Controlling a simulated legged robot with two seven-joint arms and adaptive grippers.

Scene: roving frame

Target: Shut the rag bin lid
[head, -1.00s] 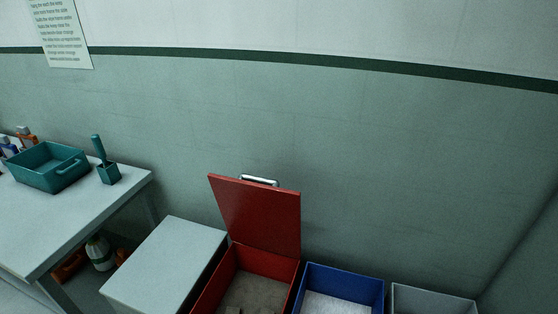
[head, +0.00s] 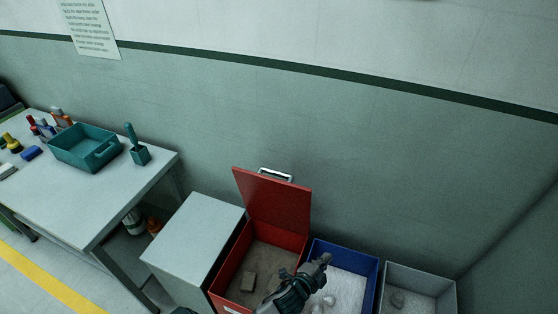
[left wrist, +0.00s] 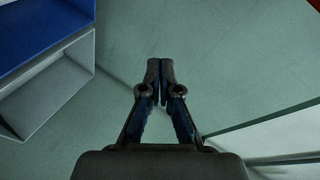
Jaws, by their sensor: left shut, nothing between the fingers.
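The red rag bin (head: 229,287) stands on the floor against the wall, with greyish pieces inside. Its red lid (head: 272,203) stands open, upright at the back, with a metal handle (head: 275,174) on its upper edge. My left gripper (head: 326,259) is shut and empty, in front of the border between the red bin and the blue bin, apart from the lid. In the left wrist view its fingers (left wrist: 160,66) meet with nothing between them. The gripper and wrist hide part of the bins. My right gripper is not in view.
A blue bin (head: 371,285) and a grey bin (head: 447,292) stand right of the red one; both also show in the left wrist view. A closed grey box (head: 195,232) stands left of it.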

